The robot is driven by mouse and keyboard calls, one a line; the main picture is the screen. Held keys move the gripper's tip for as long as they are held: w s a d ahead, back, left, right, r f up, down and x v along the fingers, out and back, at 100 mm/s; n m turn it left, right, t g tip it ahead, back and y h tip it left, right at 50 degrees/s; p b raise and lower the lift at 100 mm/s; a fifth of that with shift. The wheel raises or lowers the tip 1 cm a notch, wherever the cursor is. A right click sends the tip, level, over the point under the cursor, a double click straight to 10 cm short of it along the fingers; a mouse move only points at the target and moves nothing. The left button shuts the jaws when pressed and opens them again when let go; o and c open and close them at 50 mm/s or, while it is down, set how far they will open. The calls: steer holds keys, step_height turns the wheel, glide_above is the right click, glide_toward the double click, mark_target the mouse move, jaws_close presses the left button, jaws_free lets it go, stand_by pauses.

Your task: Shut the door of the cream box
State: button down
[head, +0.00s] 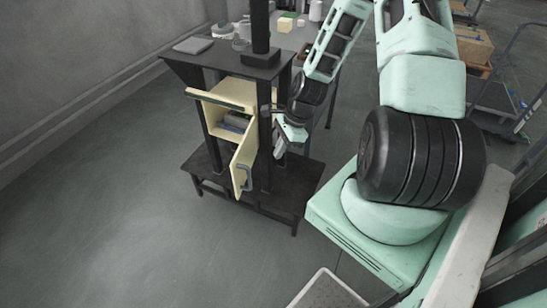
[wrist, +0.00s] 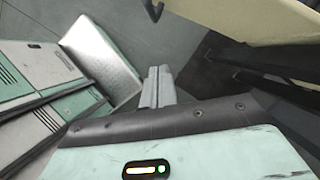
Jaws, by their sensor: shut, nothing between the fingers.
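The cream box (head: 211,113) stands in a black frame in the head view. Its door (head: 245,158) hangs open toward the front right, with a grey handle (head: 247,178) near its lower free edge. Items lie inside the box, seen through the opening. My gripper (head: 279,150) is to the right of the door, beyond the frame's right front post, and apart from the door as far as I can see. In the wrist view my gripper (wrist: 157,82) is shut and empty. A cream surface (wrist: 245,18) shows at that view's upper right; I cannot tell which part it is.
The black frame's post (head: 267,145) stands between my gripper and the box. Its low base shelf (head: 285,185) spreads below. A table with small objects (head: 290,40) stands behind. The floor (head: 120,200) in front and left is clear.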

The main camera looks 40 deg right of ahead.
steer(key=w+a+f, duration=0.3)
steer(key=a+f, duration=0.3)
steer(key=f, duration=0.1)
steer(key=shift+a+f, duration=0.2)
steer(key=shift+f, duration=0.05)
steer(key=shift+a+p, duration=0.1)
steer(key=shift+p, duration=0.2)
